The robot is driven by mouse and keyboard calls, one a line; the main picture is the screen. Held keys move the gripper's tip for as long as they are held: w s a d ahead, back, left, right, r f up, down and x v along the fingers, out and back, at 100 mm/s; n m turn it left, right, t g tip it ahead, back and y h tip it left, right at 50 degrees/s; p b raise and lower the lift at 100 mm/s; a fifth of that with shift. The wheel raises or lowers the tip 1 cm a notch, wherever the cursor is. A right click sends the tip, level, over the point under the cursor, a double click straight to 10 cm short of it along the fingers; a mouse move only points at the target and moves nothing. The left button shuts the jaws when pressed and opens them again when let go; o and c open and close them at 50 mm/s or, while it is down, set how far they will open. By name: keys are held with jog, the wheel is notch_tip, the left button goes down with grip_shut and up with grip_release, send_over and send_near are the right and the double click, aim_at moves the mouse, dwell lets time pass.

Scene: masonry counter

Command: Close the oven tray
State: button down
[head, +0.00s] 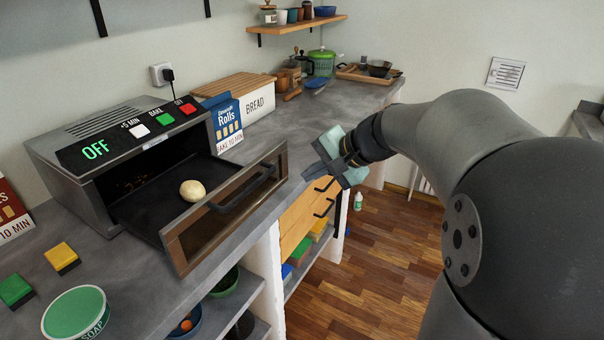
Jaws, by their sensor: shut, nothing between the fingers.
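The oven (100,160) sits on the counter at left, its display reading OFF. Its tray (150,208) is pulled out toward the counter's front edge, with the glass-fronted door panel (222,212) and its dark handle (240,188) at the tray's front. A pale dough ball (192,190) rests on the tray. My gripper (318,163) is shut and empty, in the air to the right of the door panel's right end and apart from it. Its fingers point left toward the panel.
Sponges (62,257) and a soap tub (76,312) lie at the front left. Wooden drawers (298,222) with handles are below the counter, near my gripper.

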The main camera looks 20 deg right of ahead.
jog(key=shift+w+a+r+p+x, duration=0.25)
jog(key=shift+r+p+x, duration=0.1)
jog(key=shift+x, duration=1.65)
jog(key=shift+w+a+r+p+x, duration=0.2)
jog(key=shift+a+r+x, duration=0.15)
jog(key=shift+x, duration=1.65)
jog(key=shift+w+a+r+p+x, duration=0.2)
jog(key=shift+r+p+x, duration=0.15)
jog(key=shift+x, duration=1.7)
